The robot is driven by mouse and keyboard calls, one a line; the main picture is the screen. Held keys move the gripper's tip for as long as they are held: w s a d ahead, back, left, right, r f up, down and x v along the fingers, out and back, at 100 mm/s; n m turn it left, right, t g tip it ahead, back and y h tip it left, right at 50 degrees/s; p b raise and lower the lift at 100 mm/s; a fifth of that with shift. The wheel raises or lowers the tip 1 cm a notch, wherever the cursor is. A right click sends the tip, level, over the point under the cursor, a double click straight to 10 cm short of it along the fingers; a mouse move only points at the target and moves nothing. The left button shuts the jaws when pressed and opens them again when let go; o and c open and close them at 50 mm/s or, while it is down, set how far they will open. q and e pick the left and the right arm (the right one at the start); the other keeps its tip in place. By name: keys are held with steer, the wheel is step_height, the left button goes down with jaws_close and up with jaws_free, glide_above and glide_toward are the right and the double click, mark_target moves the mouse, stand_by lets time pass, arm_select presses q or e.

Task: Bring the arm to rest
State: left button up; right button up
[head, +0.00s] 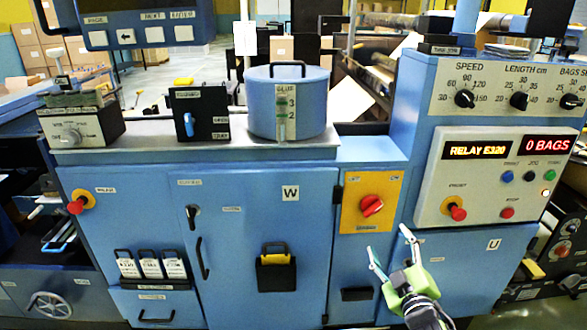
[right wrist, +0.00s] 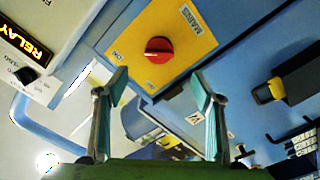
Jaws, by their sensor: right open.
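My right gripper (head: 392,256) is open and empty in the head view, in front of the blue machine, just below a red rotary switch (head: 371,205) on a yellow plate. In the right wrist view its two fingers (right wrist: 160,115) stand wide apart with nothing between them. The red switch (right wrist: 159,50) shows beyond the fingertips, apart from them, its plate marked "MAINS". The switch knob looks tilted in the head view. My left gripper does not show in either view.
The blue machine (head: 150,215) fills the front. A control panel (head: 490,175) reads "RELAY E320" and "0 BAGS". A round glue pot (head: 268,100) stands on top. A black holder (head: 276,270) is on the door marked W. A handwheel (head: 50,305) is at lower left.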

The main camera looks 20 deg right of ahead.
steer(key=s+a+f+m+g+y, duration=0.1)
steer(key=s+a+f+g, duration=0.2)
steer(key=f, duration=0.9)
steer(key=s+a+f+g+y, duration=0.15)
steer(key=s+f, duration=0.25)
steer(key=f, duration=0.9)
steer(key=s+a+f+m+g, duration=0.1)
steer(key=s+a+f+g, duration=0.2)
steer(key=f, duration=0.9)
steer(key=s+a+f+m+g+y, duration=0.1)
steer(key=s+a+f+g, duration=0.2)
steer(key=s+f, duration=0.6)
steer(key=s+a+f+g+y, duration=0.1)
steer(key=s+a+f+g, duration=0.15)
steer(key=s+f, duration=0.65)
steer(key=s+a+f+g, duration=0.1)
steer(key=s+f, duration=0.1)
steer(key=s, duration=0.8)
steer(key=s+a+f+g, duration=0.2)
steer(key=s, duration=0.8)
steer(key=shift+a+f+m, duration=0.3)
steer(key=shift+f, duration=0.05)
steer(key=shift+s, duration=0.1)
